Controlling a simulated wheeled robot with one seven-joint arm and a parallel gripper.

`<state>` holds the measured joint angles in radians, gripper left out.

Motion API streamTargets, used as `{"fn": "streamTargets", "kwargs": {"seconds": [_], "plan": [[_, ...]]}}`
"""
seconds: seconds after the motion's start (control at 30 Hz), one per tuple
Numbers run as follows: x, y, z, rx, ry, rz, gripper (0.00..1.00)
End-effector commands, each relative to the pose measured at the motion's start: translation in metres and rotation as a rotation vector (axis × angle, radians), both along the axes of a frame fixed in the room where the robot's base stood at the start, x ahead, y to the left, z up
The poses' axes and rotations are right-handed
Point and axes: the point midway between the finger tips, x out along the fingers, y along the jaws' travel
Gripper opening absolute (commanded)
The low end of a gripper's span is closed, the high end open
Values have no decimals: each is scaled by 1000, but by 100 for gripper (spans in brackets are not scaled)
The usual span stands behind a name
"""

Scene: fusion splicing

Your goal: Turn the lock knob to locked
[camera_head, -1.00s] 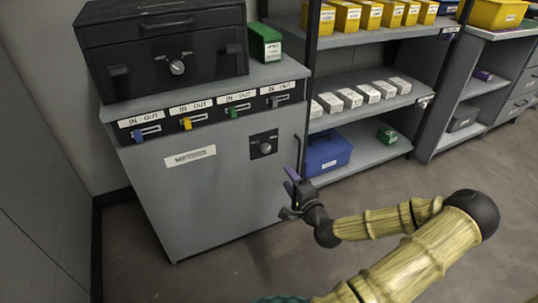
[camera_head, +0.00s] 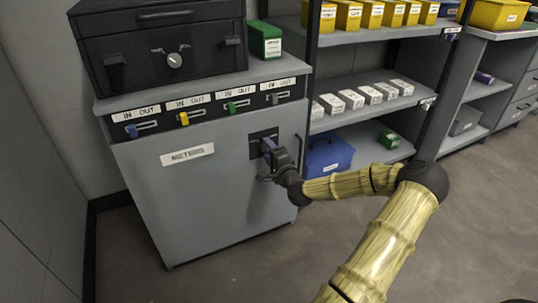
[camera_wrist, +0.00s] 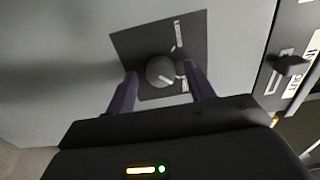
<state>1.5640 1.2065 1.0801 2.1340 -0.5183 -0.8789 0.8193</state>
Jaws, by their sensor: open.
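The lock knob (camera_wrist: 160,71) is a round grey dial with a pale pointer line, on a dark square plate (camera_wrist: 140,45) on the cabinet front. In the wrist view the pointer aims toward the lower right, near a small white label; another label stands above it. My gripper (camera_wrist: 158,85) is open, its two purple fingers on either side of the knob. I cannot tell whether they touch it. In the head view my gripper (camera_head: 270,150) is at the plate (camera_head: 262,136) and hides the knob.
The grey cabinet (camera_head: 215,195) has a "METERS" label, a handle at its right edge and several coloured IN/OUT sliders (camera_head: 183,118) along its top. A black box (camera_head: 160,50) with its own knob (camera_head: 174,61) stands on it. Shelves with a blue bin (camera_head: 328,156) stand to the right.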

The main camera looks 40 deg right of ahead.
Motion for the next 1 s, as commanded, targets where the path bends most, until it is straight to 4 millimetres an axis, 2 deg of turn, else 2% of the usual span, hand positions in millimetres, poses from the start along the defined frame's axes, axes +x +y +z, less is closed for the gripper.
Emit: {"fn": "streamTargets", "kwargs": {"seconds": [0.2,0.4,0.43,0.77,1.0], "plan": [[0,0,0,0,0,0,52],[0,0,0,0,0,0,12],[0,0,0,0,0,0,9],[0,0,1,-28,7,1,9],[0,0,2,-122,31,1,9]]}}
